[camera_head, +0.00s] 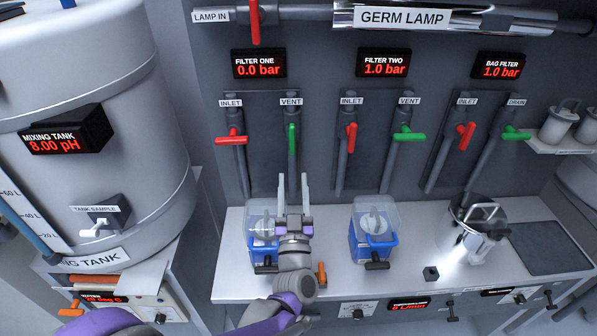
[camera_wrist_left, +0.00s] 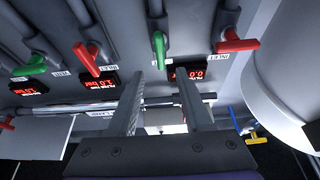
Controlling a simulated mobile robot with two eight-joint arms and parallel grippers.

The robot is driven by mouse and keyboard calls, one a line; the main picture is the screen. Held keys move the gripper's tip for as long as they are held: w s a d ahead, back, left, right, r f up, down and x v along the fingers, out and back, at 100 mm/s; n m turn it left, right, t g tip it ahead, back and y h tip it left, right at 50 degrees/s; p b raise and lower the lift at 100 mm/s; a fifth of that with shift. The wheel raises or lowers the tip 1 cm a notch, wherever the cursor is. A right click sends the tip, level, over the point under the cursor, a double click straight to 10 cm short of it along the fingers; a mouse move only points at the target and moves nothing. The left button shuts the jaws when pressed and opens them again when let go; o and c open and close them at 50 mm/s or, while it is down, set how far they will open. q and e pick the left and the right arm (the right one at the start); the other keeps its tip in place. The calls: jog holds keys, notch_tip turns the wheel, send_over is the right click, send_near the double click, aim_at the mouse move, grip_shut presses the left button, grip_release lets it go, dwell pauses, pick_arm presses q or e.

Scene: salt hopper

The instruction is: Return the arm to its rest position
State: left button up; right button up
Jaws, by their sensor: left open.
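My left arm comes up from the bottom of the head view. Its left gripper (camera_head: 293,192) points up and away, in front of the left blue filter housing (camera_head: 262,225), and partly covers it. The two fingers are apart with nothing between them. In the left wrist view the gripper (camera_wrist_left: 162,88) also shows open and empty, with the wall panel beyond it upside down. The fingers look clear of the red inlet handle (camera_head: 231,139) and the green vent handle (camera_head: 292,137). My right gripper is in neither view.
A second blue filter housing (camera_head: 373,238) and a steel bag filter (camera_head: 475,240) stand on the white bench (camera_head: 330,277). An orange handle (camera_head: 321,274) is close beside my wrist. The large mixing tank (camera_head: 120,170) stands at the left. Several valve handles stick out from the wall.

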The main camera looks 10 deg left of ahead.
pick_arm(q)
jog(key=shift+r, duration=0.1)
jog(key=s+a+f+m+g+h+p, duration=0.1)
jog(key=s+f+g+h+p, duration=0.2)
jog(key=s+f+g, duration=0.2)
jog(key=s+a+f+m+g+h+p, duration=0.1)
jog(key=s+a+f+g+h+p, duration=0.1)
jog(key=s+g, duration=0.9)
jog(key=s+f+h+p, duration=0.1)
jog(key=s+f+p, duration=0.1)
jog(key=s, duration=0.7)
jog(key=shift+f+m, duration=0.4)
jog(key=shift+f, duration=0.15)
